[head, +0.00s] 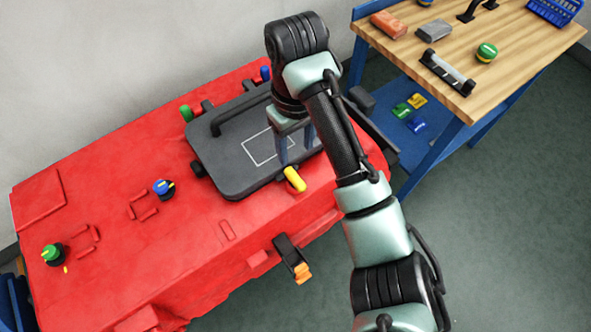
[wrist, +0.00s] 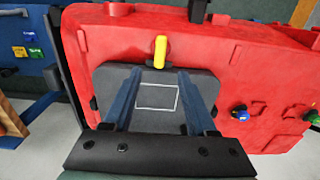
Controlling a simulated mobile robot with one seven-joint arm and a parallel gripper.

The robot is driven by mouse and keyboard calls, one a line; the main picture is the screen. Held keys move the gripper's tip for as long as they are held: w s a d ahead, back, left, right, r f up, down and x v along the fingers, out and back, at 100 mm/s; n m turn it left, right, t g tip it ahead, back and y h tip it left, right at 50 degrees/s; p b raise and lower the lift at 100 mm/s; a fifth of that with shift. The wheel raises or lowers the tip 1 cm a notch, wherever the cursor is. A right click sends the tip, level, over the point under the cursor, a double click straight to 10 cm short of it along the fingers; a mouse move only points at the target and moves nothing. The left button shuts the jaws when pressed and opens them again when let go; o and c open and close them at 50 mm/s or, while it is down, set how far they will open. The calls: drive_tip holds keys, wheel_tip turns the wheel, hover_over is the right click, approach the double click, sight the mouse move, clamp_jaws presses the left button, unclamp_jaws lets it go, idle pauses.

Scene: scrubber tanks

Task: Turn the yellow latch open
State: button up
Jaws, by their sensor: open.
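The yellow latch (head: 294,179) is a short rounded bar at the front edge of the dark grey lid (head: 232,178) on the red scrubber body (head: 100,220). In the wrist view the latch (wrist: 160,51) stands upright in the picture, just beyond the lid's edge. My gripper (head: 297,158) is above the lid, close to the latch. Its two blue fingers are spread apart with nothing between them. In the wrist view the fingers (wrist: 157,74) point toward the latch, which appears between and beyond the tips. I cannot tell the exact gap to the latch.
A green latch (head: 186,113) and a blue one (head: 265,73) sit at the lid's back edge. Blue (head: 163,188) and green (head: 51,253) knobs stand to the left. An orange-tipped black lever (head: 298,268) juts from the front. A wooden workbench (head: 480,60) stands at right.

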sight(295, 177)
wheel_tip(295, 177, down, 11)
drive_tip(key=b, duration=0.3)
clamp_jaws()
idle(0.3)
